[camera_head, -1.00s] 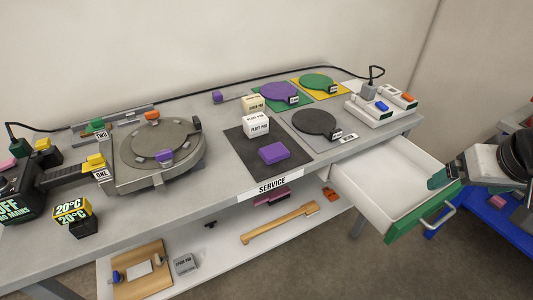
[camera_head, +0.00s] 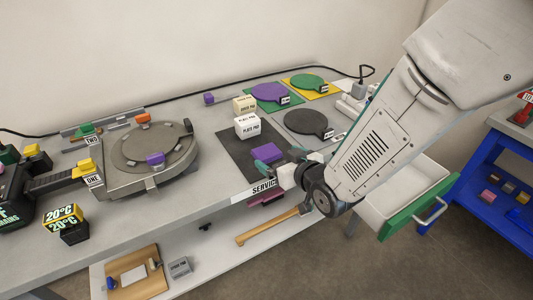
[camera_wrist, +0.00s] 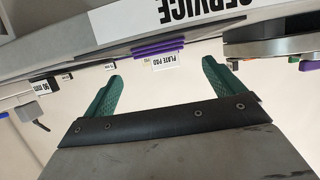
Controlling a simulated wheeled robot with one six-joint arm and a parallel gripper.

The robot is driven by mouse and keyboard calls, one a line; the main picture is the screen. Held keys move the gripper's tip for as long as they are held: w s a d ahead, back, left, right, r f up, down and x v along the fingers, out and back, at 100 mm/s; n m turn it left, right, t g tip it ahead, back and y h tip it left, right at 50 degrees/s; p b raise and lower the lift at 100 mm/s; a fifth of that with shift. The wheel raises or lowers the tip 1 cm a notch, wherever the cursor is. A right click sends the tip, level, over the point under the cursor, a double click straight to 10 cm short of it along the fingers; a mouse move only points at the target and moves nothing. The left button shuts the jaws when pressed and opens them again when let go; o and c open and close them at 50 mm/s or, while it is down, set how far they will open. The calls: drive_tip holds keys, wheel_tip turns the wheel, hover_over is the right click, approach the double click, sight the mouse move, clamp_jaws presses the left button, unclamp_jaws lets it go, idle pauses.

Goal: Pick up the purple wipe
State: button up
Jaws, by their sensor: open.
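The purple wipe (camera_wrist: 158,47) looks like a flat folded stack in the wrist view, beyond and between my fingertips. In the head view it lies on the dark mat (camera_head: 236,150) at the front of the bench, largely hidden by my gripper. My gripper (camera_head: 266,160) has green fingers and is at the mat's front right part, by the wipe. In the wrist view my gripper (camera_wrist: 161,72) is open, with nothing between its fingers.
White plate pad blocks (camera_head: 247,126) stand on the mat behind my gripper. A grey disc (camera_head: 309,122) and a purple disc (camera_head: 269,92) lie farther back. The open drawer (camera_head: 408,190) juts out at right. A round fixture (camera_head: 150,155) stands at left.

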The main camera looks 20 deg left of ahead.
sight(267, 152)
drive_tip(key=x, duration=0.5)
drive_tip(key=shift+a+f, duration=0.2)
drive_tip(key=shift+f, duration=0.15)
drive_tip(key=c, duration=1)
